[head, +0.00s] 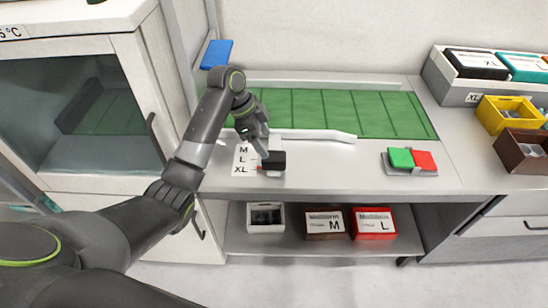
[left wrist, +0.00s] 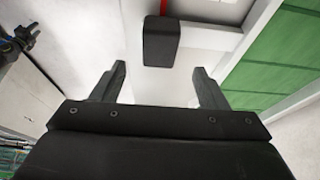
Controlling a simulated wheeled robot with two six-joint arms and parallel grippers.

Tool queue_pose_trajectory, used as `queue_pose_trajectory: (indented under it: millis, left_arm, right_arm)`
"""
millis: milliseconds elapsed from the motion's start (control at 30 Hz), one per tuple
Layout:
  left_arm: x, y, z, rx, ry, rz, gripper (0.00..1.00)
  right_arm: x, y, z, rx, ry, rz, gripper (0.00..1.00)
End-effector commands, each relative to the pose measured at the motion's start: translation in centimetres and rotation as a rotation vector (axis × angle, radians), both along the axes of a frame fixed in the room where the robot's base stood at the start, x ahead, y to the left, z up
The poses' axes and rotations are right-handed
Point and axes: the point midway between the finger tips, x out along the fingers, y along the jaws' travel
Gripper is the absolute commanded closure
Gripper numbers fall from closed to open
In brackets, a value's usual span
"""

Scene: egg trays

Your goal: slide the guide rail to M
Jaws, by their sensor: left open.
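The guide rail is a white bar (head: 315,135) along the front of the green belt. A black block (head: 273,160) with a red pointer sits at its left end, and the pointer is beside the XL mark. The size label (head: 242,159) reads M, L, XL from back to front. My left gripper (head: 263,150) is above the black block, its fingers partly hidden in the head view. In the left wrist view the black block (left wrist: 162,42) lies ahead of the open, empty fingers (left wrist: 158,78), apart from them. My right gripper does not show.
A green and red button box (head: 411,160) stands on the bench to the right. A blue piece (head: 216,54) is at the back left. A glass-doored cabinet (head: 118,45) stands close on the left. Bins (head: 374,224) sit on the lower shelf.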

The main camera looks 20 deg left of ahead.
Motion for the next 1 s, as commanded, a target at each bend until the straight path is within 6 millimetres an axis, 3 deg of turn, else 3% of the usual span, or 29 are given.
queue_pose_trajectory:
  millis: [200, 400, 800, 1000]
  left_arm:
    - [0.4, -1.8, -4.1, -0.002, 0.004, 0.0, 0.33]
    - [0.7, -2.6, -6.6, -0.001, 0.003, 0.001, 0.33]
    - [0.8, -2.9, -7.4, 0.001, -0.001, 0.0, 0.33]
    - [0.8, -2.9, -7.4, 0.001, -0.001, 0.0, 0.56]
  right_arm:
    - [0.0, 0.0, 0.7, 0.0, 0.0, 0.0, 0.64]
    - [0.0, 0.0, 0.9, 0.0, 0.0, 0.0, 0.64]
    - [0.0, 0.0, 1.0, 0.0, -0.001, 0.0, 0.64]
    - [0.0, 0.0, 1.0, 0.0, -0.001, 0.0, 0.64]
